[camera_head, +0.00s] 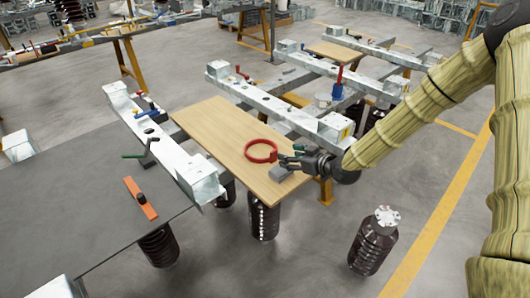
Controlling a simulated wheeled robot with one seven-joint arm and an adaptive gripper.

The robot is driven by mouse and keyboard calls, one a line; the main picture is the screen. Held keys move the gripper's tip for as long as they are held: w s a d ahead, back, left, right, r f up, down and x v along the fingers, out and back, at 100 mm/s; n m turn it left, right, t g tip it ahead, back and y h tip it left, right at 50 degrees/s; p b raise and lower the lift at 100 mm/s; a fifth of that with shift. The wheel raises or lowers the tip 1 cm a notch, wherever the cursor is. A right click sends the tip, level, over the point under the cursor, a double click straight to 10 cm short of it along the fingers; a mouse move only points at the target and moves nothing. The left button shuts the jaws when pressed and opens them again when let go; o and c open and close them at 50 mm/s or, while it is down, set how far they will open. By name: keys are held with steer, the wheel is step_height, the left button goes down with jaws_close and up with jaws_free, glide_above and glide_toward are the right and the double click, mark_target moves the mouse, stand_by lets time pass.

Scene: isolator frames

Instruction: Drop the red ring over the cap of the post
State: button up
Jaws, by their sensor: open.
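The red ring (261,142) is at the wooden board (215,125), over its right part. I cannot tell whether it lies flat on the board or sits slightly above it. My gripper (285,157) is open just right of the ring, its dark greenish fingers pointing left towards the ring's right side. The small gap or contact between fingers and ring is too small to tell. A dark brown ribbed post (371,248) stands upright on the floor at the lower right, apart from the frames. Its pale cap (386,216) faces up with nothing over it.
A small grey block (280,173) is on the board just below my gripper. Metal beams (160,140) flank the board. A dark grey table (85,200) at left holds an orange bar (140,197). The floor around the post is clear, with a yellow line (440,215) to its right.

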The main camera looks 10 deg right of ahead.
mark_target(274, 153)
steer(key=x, duration=0.3)
steer(key=shift+w+f, duration=0.25)
steer(key=shift+p+x, duration=0.85)
steer(key=shift+x, duration=1.95)
steer(key=shift+s+a+f, duration=0.15)
steer(key=c, duration=1.2)
